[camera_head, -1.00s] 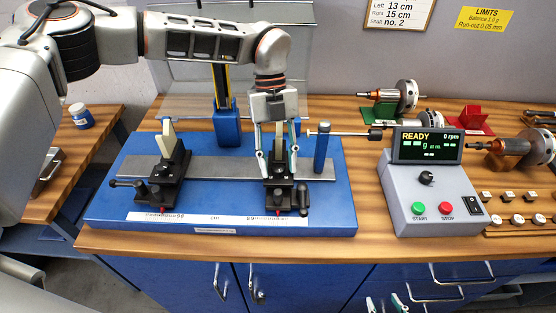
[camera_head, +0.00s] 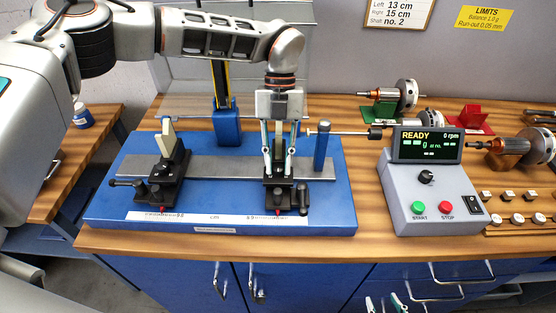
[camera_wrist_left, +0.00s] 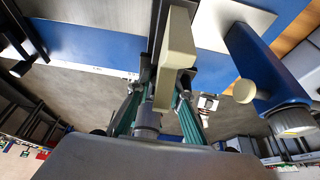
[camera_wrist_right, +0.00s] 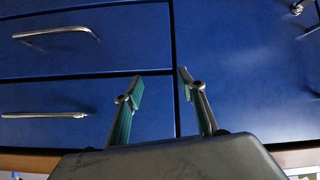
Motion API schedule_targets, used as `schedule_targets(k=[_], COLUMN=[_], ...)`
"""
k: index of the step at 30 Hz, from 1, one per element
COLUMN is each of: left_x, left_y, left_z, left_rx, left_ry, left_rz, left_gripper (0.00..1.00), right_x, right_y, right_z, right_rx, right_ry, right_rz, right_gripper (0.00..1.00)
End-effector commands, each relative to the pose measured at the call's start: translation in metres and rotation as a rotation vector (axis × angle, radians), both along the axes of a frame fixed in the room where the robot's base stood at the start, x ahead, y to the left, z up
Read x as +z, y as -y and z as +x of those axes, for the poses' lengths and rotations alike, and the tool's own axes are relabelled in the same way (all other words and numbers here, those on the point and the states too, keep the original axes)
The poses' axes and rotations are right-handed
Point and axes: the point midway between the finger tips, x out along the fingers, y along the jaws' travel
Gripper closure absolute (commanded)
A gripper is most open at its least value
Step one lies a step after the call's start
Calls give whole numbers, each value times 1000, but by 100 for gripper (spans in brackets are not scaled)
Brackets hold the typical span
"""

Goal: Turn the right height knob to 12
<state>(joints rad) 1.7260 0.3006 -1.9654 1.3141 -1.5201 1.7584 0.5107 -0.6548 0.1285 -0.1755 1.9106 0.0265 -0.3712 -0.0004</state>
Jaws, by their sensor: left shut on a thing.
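The right support (camera_head: 284,197) is a black block on the rail of the blue balancing stand (camera_head: 110,210). Its beige top piece (camera_wrist_left: 176,62) shows close up in the left wrist view. My left gripper (camera_head: 278,170) points down over this support, its teal-padded fingers on both sides. It is shut on the dark grey round height knob (camera_wrist_left: 147,122), seen between the fingers in the left wrist view. The knob's number is not readable. My right gripper (camera_wrist_right: 161,84) is open and empty in front of the blue drawers, low in the head view (camera_head: 385,304).
The left support (camera_head: 163,180) stands on the same rail. A blue post (camera_head: 321,148) is close to the right of my left gripper. The control box (camera_head: 430,190) reads READY. A note (camera_head: 400,12) gives left 13 cm, right 15 cm. Rotors (camera_head: 405,95) lie at the back right.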

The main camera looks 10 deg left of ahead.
Motion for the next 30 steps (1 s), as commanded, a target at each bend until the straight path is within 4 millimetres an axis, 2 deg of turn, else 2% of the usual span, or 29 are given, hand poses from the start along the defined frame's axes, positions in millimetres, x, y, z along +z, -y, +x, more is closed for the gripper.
schedule_targets(k=[12, 29, 30], left_x=[1, 1, 1], left_y=[2, 2, 2], left_z=[0, 1, 1], left_rx=[-217, -256, -256], left_ry=[2, 2, 2], left_rz=[0, -1, -1], left_gripper=[100, 100, 74], right_x=[2, 1, 1], right_y=[0, -1, -1], right_z=[1, 1, 1], right_rx=[-9, -13, -12], right_ry=[1, 0, 0], right_rz=[5, 8, 8], right_gripper=[60, 60, 60])
